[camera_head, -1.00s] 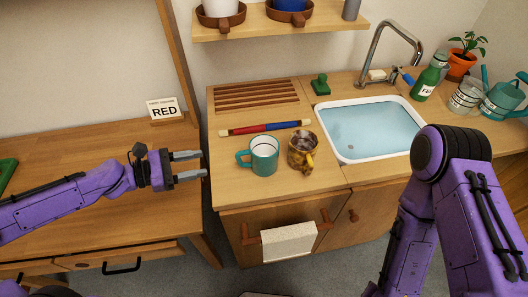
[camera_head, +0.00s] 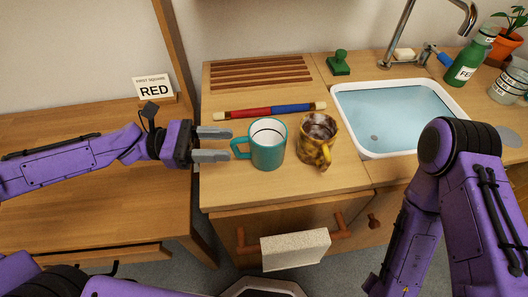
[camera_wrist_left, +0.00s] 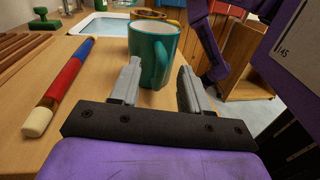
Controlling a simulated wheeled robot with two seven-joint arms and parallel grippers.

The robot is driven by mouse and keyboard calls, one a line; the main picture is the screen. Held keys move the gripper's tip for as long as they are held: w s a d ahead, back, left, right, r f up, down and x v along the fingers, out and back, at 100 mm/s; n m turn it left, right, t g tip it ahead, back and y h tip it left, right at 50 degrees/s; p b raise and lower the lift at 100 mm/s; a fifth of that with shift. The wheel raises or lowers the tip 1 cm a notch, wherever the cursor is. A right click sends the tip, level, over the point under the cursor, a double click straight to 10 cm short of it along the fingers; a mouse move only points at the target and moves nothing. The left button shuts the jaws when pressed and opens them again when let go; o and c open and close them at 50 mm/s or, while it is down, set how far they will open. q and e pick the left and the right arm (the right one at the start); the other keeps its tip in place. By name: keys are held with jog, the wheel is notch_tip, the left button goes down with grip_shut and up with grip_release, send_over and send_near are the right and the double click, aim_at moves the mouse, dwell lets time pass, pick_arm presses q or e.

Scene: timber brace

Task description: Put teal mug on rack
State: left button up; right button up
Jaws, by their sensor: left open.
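The teal mug (camera_head: 268,146) stands upright on the wooden counter, its handle pointing left toward my left gripper. My left gripper (camera_head: 228,144) is open, just left of the mug, with its fingertips close to the handle. In the left wrist view the teal mug (camera_wrist_left: 155,40) is straight ahead, and its handle lies between the open fingers (camera_wrist_left: 158,82). I cannot tell if they touch. The slatted wooden rack (camera_head: 260,72) is set at the back left of the counter and is empty. My right arm shows at the right, but its gripper is out of view.
A brown and yellow mug (camera_head: 318,138) stands just right of the teal mug. A red and blue rod (camera_head: 270,111) lies between the mugs and the rack. A green stamp-like object (camera_head: 339,64) and the filled sink (camera_head: 395,115) are beyond. A towel (camera_head: 295,250) hangs in front.

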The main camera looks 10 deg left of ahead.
pick_arm(q)
jog(key=shift+d, duration=0.7)
jog(key=shift+a, duration=0.1)
jog(key=shift+c, duration=0.5)
grip_shut()
